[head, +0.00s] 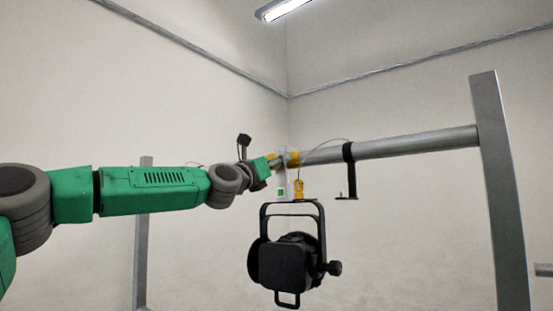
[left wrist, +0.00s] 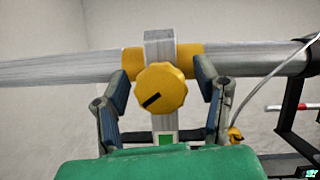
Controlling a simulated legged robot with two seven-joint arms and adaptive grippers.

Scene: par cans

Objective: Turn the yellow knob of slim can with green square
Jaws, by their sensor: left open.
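The yellow knob (left wrist: 161,89) faces me in the left wrist view, round with a scalloped edge and a dark slanted slot. It sits in front of a pale upright piece (left wrist: 160,45) with yellow clamp parts behind it on the bar. The green square (left wrist: 166,139) is on that piece below the knob; it also shows in the head view (head: 281,191). My left gripper (left wrist: 162,76) is open, one finger on each side of the knob, with visible gaps. In the head view my left gripper (head: 276,162) is at the bar, hiding the knob. My right gripper is not in view.
A grey horizontal bar (head: 415,143) runs to a grey post (head: 499,190) on the right. A black lamp (head: 290,262) hangs close below my gripper, with a yellow fitting (head: 298,189) above it. A black bracket (head: 348,172) hangs on the bar, with a thin cable nearby.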

